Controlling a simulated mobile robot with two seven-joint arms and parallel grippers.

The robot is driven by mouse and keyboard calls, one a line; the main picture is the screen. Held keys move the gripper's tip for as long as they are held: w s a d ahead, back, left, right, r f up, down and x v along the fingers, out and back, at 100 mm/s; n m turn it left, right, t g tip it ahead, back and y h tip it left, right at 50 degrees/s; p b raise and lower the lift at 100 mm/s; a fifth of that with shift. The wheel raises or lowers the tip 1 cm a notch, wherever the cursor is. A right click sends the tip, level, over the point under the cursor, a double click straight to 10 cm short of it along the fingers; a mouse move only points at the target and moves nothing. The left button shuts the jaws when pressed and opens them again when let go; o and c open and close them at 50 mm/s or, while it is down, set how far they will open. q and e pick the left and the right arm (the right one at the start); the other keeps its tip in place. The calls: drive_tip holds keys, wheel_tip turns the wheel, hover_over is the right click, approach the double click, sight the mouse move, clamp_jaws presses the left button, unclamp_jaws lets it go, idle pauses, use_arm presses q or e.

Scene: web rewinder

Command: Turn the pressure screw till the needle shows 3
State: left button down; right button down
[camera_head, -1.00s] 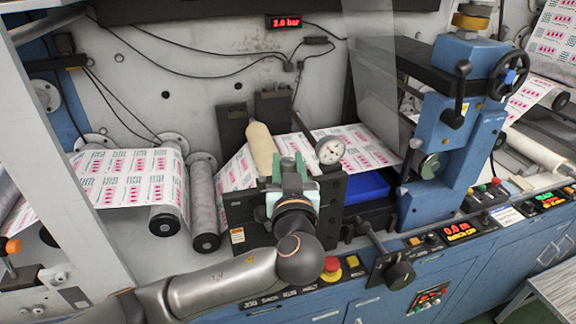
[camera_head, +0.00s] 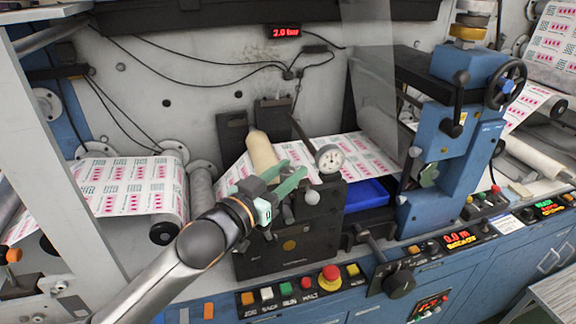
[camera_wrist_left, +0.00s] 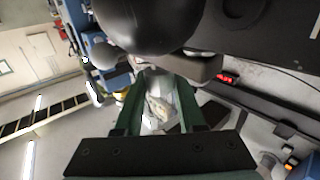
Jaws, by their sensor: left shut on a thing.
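My left gripper (camera_head: 294,168) has green fingers that point right and slightly up, just left of the round pressure gauge (camera_head: 330,158). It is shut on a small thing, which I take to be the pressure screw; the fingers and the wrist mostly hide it. In the left wrist view the fingers (camera_wrist_left: 160,110) stand a little apart, with a pale, blurred shape between them. The gauge has a white face; its needle is too small to read. My right gripper is not in view.
A dark block (camera_head: 285,248) with grey ball knobs (camera_head: 312,197) lies below the gripper. A tan roller (camera_head: 262,150) stands behind it. A blue tray (camera_head: 366,193) and a blue column (camera_head: 437,170) are to the right. A red display (camera_head: 285,31) on the back wall appears to read 2.0 bar.

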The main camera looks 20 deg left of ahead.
use_arm(q)
drive_tip(key=shift+m+g+h, duration=0.4)
drive_tip(key=shift+m+h, duration=0.2)
drive_tip(key=shift+h, duration=0.3)
drive_tip(key=c, duration=0.5)
unclamp_jaws()
drive_tip(key=shift+s, duration=0.15)
drive_tip(key=shift+s+a+f, duration=0.15)
drive_tip(key=shift+s+a, duration=0.1)
drive_tip(key=shift+s, duration=0.05)
drive_tip(key=b+v, duration=0.1)
drive_tip(key=v, duration=1)
drive_tip(key=shift+s+a+b, duration=0.2)
drive_tip(key=shift+a+b, duration=0.05)
drive_tip(key=shift+b, duration=0.1)
